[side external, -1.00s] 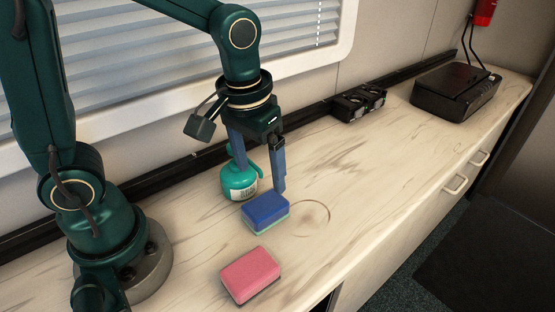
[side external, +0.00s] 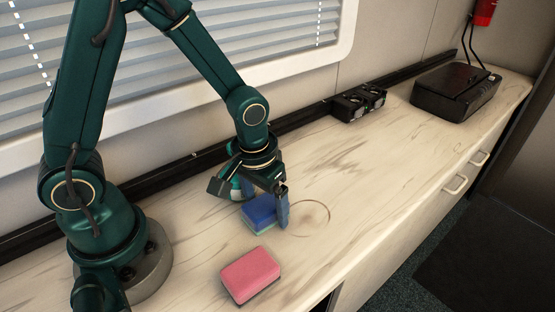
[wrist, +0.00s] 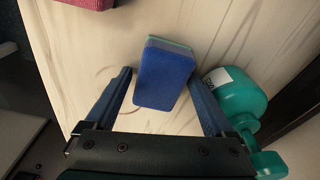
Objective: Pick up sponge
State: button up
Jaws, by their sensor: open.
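A blue sponge (side external: 261,212) with a green layer lies on the counter; in the wrist view the blue sponge (wrist: 164,80) sits between the two fingers. My gripper (side external: 268,210) is open and low over it, one finger on each side, with gaps visible in the wrist view (wrist: 165,98). A pink sponge (side external: 250,273) lies on the counter nearer the camera, apart from the gripper. It also shows at the top left of the wrist view (wrist: 92,3).
A teal bottle (wrist: 238,95) stands close beside the right finger in the wrist view and is mostly hidden behind my gripper from the side. A black box (side external: 456,91) and a small black device (side external: 359,103) stand farther back. The counter (side external: 370,165) right of the gripper is clear.

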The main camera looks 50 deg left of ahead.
jog(key=c, duration=1.2)
jog(key=shift+r, duration=0.1)
jog(key=shift+c, duration=0.2)
jog(key=shift+s+d+r, duration=0.1)
jog(key=shift+s+r, duration=0.3)
jog(key=s+d+r, duration=0.2)
jog(key=s+r, duration=0.5)
jog(key=s, duration=0.6)
